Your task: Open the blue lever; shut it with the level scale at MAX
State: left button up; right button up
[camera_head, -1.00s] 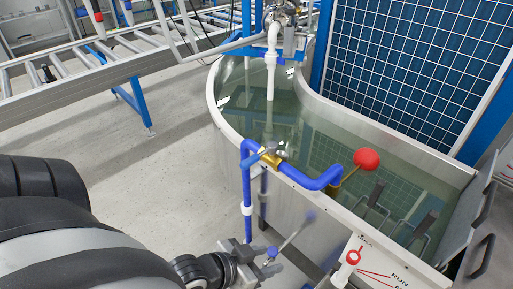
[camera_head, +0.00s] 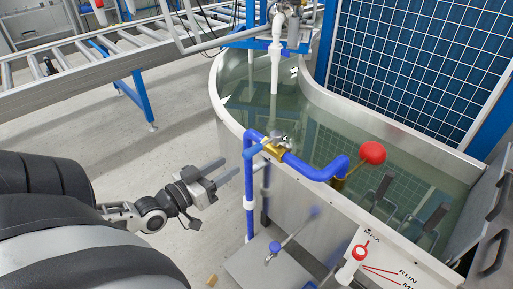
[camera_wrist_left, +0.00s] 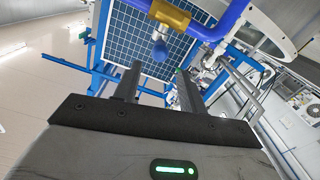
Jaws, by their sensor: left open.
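The blue lever (camera_head: 254,152) sits on a brass valve (camera_head: 274,148) in the blue pipe at the tank's left rim. In the left wrist view, a blue rounded end (camera_wrist_left: 159,50) shows beneath the brass body (camera_wrist_left: 170,14), ahead of my fingers. My left gripper (camera_head: 222,170) is open and empty, left of the pipe and a little below the lever, apart from it. The level scale (camera_head: 384,262) is a white plate with red lines on the tank's front. A red-topped white indicator (camera_head: 357,254) stands beside it; its exact reading is unclear. My right gripper is not visible.
The tank (camera_head: 228,110) holds greenish water, with a red ball (camera_head: 372,153) above it. A lower rod with a blue knob (camera_head: 275,247) stands out below the pipe. A roller conveyor (camera_head: 110,65) runs behind.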

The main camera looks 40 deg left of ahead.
pick_arm(q)
jog(key=b, duration=0.2)
send_near(272, 138)
jog(key=w, duration=0.5)
jog(key=shift+f, duration=0.35)
jog(key=shift+a, duration=0.1)
grip_shut()
